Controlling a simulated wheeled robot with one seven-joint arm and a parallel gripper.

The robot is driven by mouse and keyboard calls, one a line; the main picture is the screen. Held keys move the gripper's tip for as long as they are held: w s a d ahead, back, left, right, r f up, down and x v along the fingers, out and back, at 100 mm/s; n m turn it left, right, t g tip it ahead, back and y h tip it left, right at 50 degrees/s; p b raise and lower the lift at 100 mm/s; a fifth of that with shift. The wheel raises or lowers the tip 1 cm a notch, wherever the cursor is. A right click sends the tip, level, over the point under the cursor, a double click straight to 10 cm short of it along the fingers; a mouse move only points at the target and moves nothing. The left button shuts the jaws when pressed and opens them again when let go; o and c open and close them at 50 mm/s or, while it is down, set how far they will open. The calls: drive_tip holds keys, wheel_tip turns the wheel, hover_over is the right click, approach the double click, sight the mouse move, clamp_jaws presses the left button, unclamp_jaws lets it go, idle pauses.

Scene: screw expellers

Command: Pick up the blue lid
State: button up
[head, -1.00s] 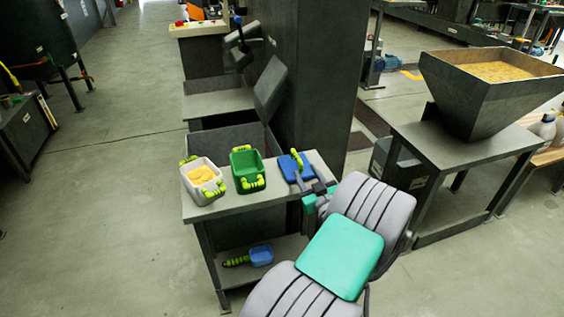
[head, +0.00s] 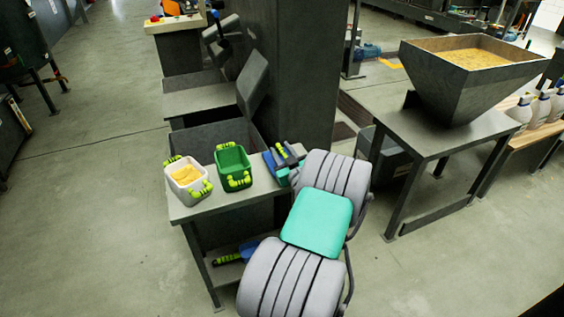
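The blue lid (head: 269,161) lies at the right end of the grey table, with a yellow-green handle (head: 282,150) on top. My arm reaches in from the lower right and covers much of the lid. My gripper (head: 284,155) is at the lid, close around or beside its handle. The view is too small to tell whether the fingers touch the handle or have closed on it.
A green bin (head: 233,164) stands just left of the lid, and a white bin (head: 187,176) with yellow contents is further left. A blue scoop (head: 247,249) lies on the lower shelf. A large hopper (head: 468,78) stands at right. A dark pillar (head: 290,75) rises behind the table.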

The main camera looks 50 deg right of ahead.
clamp_jaws()
drive_tip(key=shift+r, duration=0.1)
idle(0.5)
